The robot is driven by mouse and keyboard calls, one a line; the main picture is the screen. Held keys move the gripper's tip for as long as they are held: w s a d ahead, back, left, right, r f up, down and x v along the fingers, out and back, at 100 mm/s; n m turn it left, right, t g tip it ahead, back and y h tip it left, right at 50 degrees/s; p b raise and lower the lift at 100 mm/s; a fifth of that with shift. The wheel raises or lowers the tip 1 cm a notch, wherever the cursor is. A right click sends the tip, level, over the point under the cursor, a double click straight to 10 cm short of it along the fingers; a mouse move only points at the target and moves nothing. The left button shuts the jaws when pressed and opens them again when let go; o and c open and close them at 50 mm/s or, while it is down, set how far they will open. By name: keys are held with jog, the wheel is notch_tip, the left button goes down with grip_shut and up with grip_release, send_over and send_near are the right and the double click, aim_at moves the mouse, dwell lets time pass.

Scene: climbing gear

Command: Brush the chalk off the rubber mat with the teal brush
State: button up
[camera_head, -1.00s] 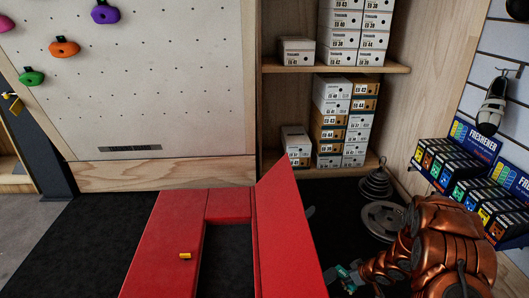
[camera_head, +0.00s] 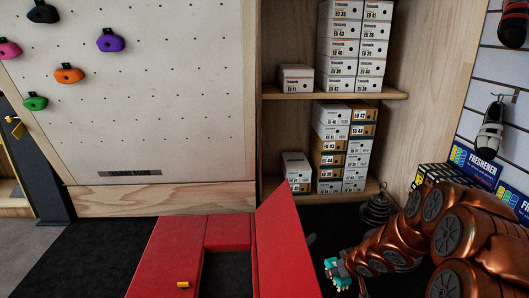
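My copper arm comes in from the lower right. My gripper (camera_head: 340,275) is at its end, low in the picture, just right of the raised red panel. A small teal part shows at the gripper. I cannot tell whether it is the teal brush or part of the gripper, and the finger gap is not clear. Black matting (camera_head: 90,255) covers the floor at the left and shows inside the red frame. I cannot tell whether it is the rubber mat. No chalk can be made out.
A red padded frame (camera_head: 178,250) stands in front, with a slanted red panel (camera_head: 285,245) and a small yellow item (camera_head: 183,284) on it. Behind are a climbing wall (camera_head: 150,100) and shelves of shoe boxes (camera_head: 330,150). Weight plates (camera_head: 376,210) and freshener boxes (camera_head: 475,165) are at the right.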

jog(key=a+r+m+h, duration=0.1)
jog(key=a+r, duration=0.1)
jog(key=r, duration=0.5)
jog(key=a+r+m, duration=0.2)
jog(key=a+r, duration=0.1)
jog(key=r, duration=0.5)
jog(key=shift+w+h, duration=0.2)
jog(key=shift+h, duration=0.2)
